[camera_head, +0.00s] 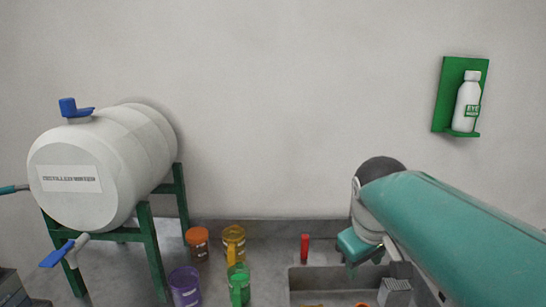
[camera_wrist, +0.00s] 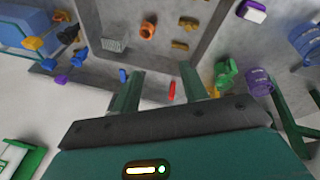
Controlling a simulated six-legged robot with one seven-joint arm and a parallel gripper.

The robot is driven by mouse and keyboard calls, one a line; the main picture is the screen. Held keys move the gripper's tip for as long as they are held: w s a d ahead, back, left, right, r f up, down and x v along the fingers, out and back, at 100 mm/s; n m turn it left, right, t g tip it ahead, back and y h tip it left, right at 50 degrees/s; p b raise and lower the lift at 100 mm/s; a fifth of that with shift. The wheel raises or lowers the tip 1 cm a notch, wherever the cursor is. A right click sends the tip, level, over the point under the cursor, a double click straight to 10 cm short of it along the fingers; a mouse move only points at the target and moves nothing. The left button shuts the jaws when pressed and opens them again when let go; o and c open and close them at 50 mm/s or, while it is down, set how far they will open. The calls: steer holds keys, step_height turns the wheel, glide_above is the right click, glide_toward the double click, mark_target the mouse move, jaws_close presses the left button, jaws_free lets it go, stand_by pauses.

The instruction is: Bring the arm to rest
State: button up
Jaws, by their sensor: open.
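My teal arm (camera_head: 465,230) reaches in from the lower right of the head view, with its grey joint raised in front of the back wall. In the wrist view my gripper (camera_wrist: 161,88) has its two green fingers spread apart, with nothing held between them. A small red cylinder (camera_wrist: 171,92) shows in the gap between the fingers, but it stands beyond them on the counter. The same red cylinder (camera_head: 304,248) is upright by the wall in the head view, left of my arm.
A white water barrel (camera_head: 100,165) lies on a green stand (camera_head: 150,245) at left. Orange (camera_head: 197,243), yellow (camera_head: 233,243) and purple (camera_head: 185,287) containers stand beside it. A sink (camera_head: 298,285) lies below my arm. A green wall holder (camera_head: 448,95) carries an eyewash bottle (camera_head: 467,103).

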steer(key=s+a+f+m+t+y, duration=0.1)
steer(key=s+f+m, duration=0.3)
steer(key=s, duration=0.9)
step_height(320, 180, down, 3)
steer(key=shift+s+a+f+m+t, duration=0.2)
steer(key=shift+s+a+m+t, duration=0.2)
steer(key=shift+t, duration=0.1)
stand_by(0.7)
